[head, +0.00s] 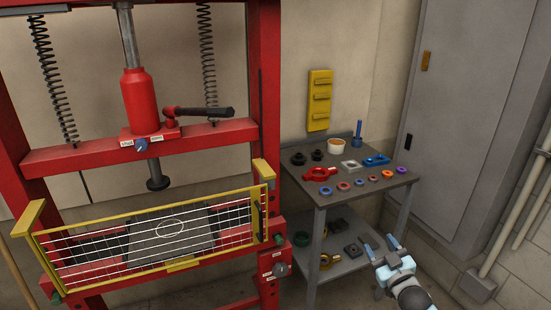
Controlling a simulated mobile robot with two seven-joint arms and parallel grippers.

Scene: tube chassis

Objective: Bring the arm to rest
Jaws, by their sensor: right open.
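My right gripper (381,245) comes in from the bottom right, in front of the small grey table (360,196). Its fingers are apart and nothing shows between them. It is lower in the picture than the tabletop and beside the table's lower right side. My left gripper is not in view.
A red hydraulic press (141,103) with a yellow-framed mesh guard (181,265) stands at the left. The table carries several rings, a red clamp part (320,173) and a tan cup (336,146). A grey cabinet (458,120) and pipes stand at the right. Floor shows around my gripper.

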